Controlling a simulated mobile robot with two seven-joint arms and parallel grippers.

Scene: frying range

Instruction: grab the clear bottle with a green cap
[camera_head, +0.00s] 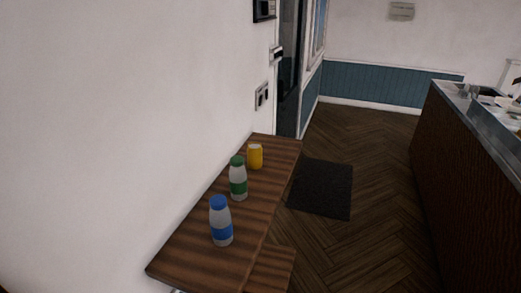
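A bottle with a green cap and a green band (238,179) stands upright on a narrow wooden shelf table (186,262) by the left wall. Its body looks pale or clear. A similar bottle with a blue cap and blue band (221,222) stands upright in front of it, nearer to me. A yellow can-like container (255,156) stands just behind the green-capped bottle, to its right. Neither of my grippers shows in the head view.
A white wall (120,120) runs along the table's left side. A lower wooden surface (270,270) shows at the table's right. A dark mat (321,188) lies on the open wood floor. A dark counter (465,190) stands at the right.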

